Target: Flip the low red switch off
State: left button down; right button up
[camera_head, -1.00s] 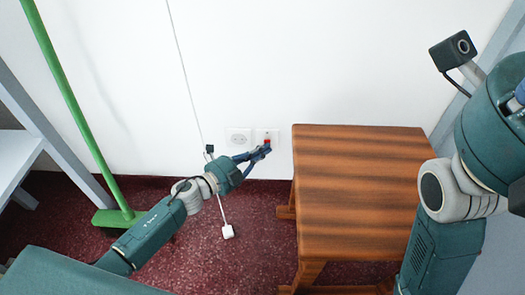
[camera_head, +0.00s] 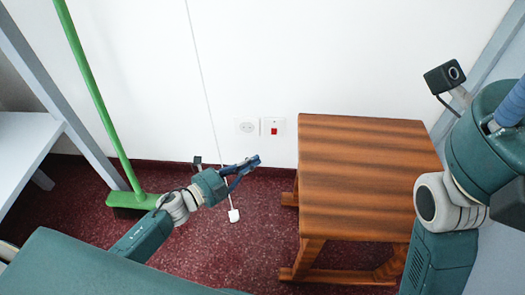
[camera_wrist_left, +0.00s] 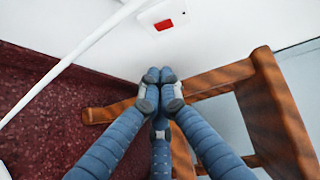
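The red switch (camera_head: 274,131) sits in a white wall plate, low on the wall, left of the wooden stool or table. It also shows at the top of the left wrist view (camera_wrist_left: 164,24), where its rocker is uncovered. I cannot tell which way it is set. My left gripper (camera_head: 254,161) has its blue fingers close together and empty. Its fingertips appear below and slightly left of the switch in the head view, apart from it. The left wrist view shows the fingertips touching (camera_wrist_left: 159,75). My right arm is at the right edge; only a blue part of its gripper (camera_head: 511,106) shows.
A white socket (camera_head: 247,127) is left of the switch. A white cord (camera_head: 207,85) hangs to a white plug (camera_head: 234,215). The wooden table (camera_head: 365,170) stands close on the right. A green broom (camera_head: 95,95) and a shelf (camera_head: 25,150) are at left.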

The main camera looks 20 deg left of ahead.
pick_arm(q)
jog(key=shift+f+p+v, duration=0.15)
jog(key=shift+v, duration=0.6)
jog(key=shift+f+p+v, duration=0.15)
jog(key=shift+v, duration=0.6)
